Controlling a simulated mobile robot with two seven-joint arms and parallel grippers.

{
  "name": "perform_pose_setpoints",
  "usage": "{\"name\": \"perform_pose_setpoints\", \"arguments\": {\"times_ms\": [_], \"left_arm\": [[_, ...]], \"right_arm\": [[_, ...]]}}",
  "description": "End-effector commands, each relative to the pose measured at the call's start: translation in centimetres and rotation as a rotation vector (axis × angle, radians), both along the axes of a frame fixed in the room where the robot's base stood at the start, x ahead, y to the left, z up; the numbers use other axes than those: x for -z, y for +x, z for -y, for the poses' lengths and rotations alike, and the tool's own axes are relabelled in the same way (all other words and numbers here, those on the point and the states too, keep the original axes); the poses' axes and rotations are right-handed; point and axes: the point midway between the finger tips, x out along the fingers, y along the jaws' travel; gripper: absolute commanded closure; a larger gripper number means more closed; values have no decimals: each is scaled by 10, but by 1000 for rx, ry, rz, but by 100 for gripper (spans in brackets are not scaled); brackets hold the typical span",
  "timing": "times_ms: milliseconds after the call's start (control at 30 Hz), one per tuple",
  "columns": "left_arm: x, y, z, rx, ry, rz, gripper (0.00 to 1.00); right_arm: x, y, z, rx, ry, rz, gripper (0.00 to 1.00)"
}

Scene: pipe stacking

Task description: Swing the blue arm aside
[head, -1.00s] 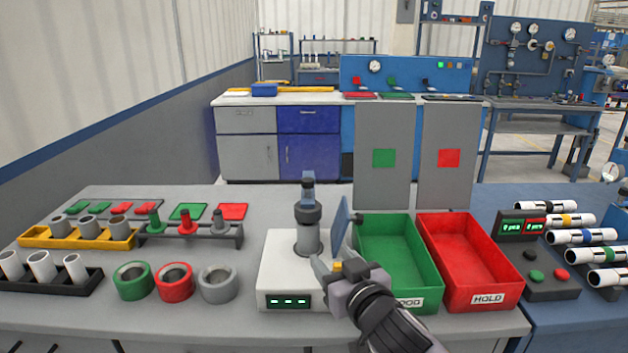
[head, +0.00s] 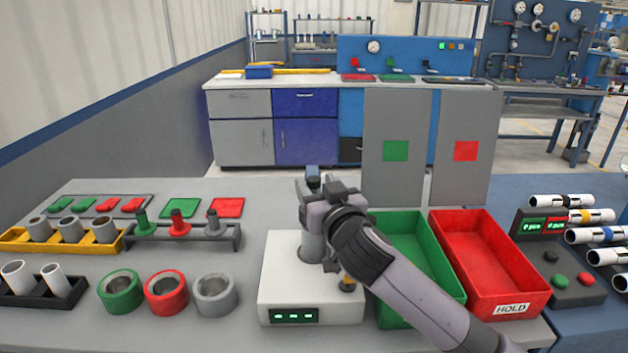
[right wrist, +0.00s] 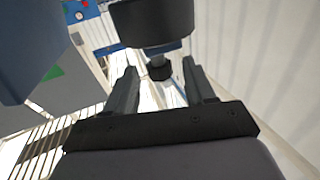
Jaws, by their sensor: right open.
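The white station (head: 285,290) with a small green-lit display stands at the middle front of the bench. Its grey post (head: 311,247) rises from the top, and a small blue cap (head: 312,172) shows above it. The blue arm is mostly hidden behind my right gripper in the head view. A large blue surface (right wrist: 28,50) at the left of the right wrist view may be it. My right gripper (head: 316,190) is at the post's upper part. In the right wrist view its fingers (right wrist: 160,80) are apart, with a dark cylinder (right wrist: 152,22) just beyond them. My left gripper is out of view.
A green bin (head: 450,280) and a red HOLD bin (head: 540,285) stand right of the station. Green (head: 120,291), red (head: 167,292) and grey (head: 214,294) rings lie to its left. A button box (head: 565,290) is at the far right.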

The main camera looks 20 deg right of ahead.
Motion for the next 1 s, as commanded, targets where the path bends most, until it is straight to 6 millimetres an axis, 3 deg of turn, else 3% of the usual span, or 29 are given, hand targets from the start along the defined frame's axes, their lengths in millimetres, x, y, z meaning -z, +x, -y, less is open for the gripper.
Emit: {"name": "perform_pose_setpoints", "arguments": {"times_ms": [200, 567, 600, 767, 1000], "left_arm": [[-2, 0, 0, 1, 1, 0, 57], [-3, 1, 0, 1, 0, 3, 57], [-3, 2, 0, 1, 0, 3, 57], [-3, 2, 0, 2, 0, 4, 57], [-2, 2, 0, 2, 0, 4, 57]], "right_arm": [[0, 17, -1, 0, -1, 0, 46], [0, 21, -1, -1, 0, 0, 46], [0, 21, -1, -1, 0, 0, 49], [0, 21, -1, -1, 0, 0, 100], [0, 21, -1, 0, 1, 0, 100]]}}
